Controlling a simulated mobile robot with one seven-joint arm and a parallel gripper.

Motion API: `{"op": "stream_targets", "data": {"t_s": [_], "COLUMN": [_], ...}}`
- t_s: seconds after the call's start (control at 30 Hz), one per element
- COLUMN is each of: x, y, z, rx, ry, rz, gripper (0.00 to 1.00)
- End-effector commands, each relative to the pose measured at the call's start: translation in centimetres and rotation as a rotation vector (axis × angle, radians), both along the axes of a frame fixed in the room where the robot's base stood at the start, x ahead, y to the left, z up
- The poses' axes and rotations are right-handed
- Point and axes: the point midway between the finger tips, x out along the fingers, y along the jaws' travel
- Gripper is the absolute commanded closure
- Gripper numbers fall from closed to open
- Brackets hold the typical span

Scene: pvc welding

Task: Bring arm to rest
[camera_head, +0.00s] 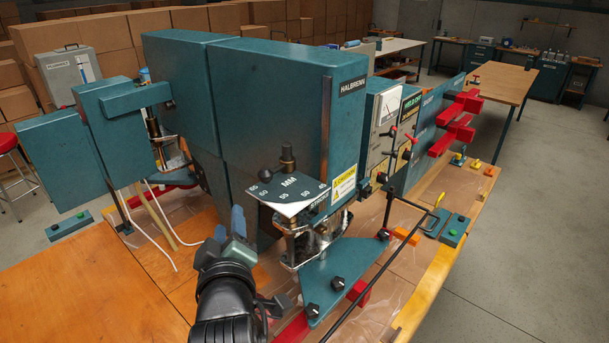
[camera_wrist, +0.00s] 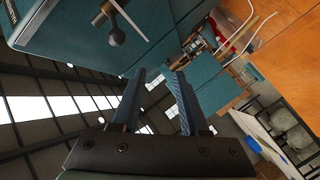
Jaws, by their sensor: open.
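My gripper (camera_head: 237,225) is raised on my black arm in front of the large teal welding machine (camera_head: 270,95), left of its dial plate. In the wrist view my gripper (camera_wrist: 157,75) shows two dark fingers spread apart with nothing between them. The tilted wrist view shows the machine's teal housing (camera_wrist: 75,35) close above the fingers and a ball-ended knob (camera_wrist: 116,37) on it. I see no contact between the fingers and the machine.
Orange wooden table (camera_head: 60,285) lies bare at the left. White cables (camera_head: 155,232) hang behind. A black rod (camera_head: 375,275) runs along the front right.

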Motion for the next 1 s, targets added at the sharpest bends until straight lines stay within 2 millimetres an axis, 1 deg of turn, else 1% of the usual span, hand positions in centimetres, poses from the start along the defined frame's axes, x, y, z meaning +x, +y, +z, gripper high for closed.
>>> {"op": "stream_targets", "data": {"t_s": [0.03, 0.07, 0.1, 0.13, 0.17, 0.2, 0.27, 0.3, 0.37, 0.4, 0.43, 0.5, 0.6, 0.63, 0.73, 1.0], "x": [0.1, -0.1, -0.5, -1.0, -1.7, -2.7, -4.6, -6.1, -8.5, -10.1, -11.3, -13.6, -16.0, -16.4, -17.2, -17.1], "y": [-1.4, -2.2, -3.3, -4.0, -4.8, -5.9, -7.4, -8.4, -9.7, -10.4, -10.9, -11.8, -12.5, -12.6, -12.8, -12.8], "z": [3.5, 5.6, 8.5, 10.6, 12.7, 15.4, 19.2, 21.5, 24.5, 26.2, 27.3, 29.3, 31.0, 31.3, 31.9, 31.9], "rx": [0.085, 0.139, 0.211, 0.265, 0.318, 0.388, 0.491, 0.555, 0.642, 0.694, 0.727, 0.791, 0.851, 0.862, 0.88, 0.882], "ry": [-0.085, -0.131, -0.194, -0.242, -0.292, -0.357, -0.455, -0.518, -0.606, -0.659, -0.695, -0.762, -0.826, -0.836, -0.854, -0.852], "rz": [-0.033, -0.048, -0.065, -0.073, -0.08, -0.085, -0.082, -0.073, -0.055, -0.039, -0.026, 0.004, 0.039, 0.045, 0.058, 0.057], "gripper": [0.56, 0.56, 0.56, 0.56, 0.56, 0.56, 0.56, 0.56, 0.56, 0.56, 0.56, 0.56, 0.56, 0.56, 0.56, 0.56]}}
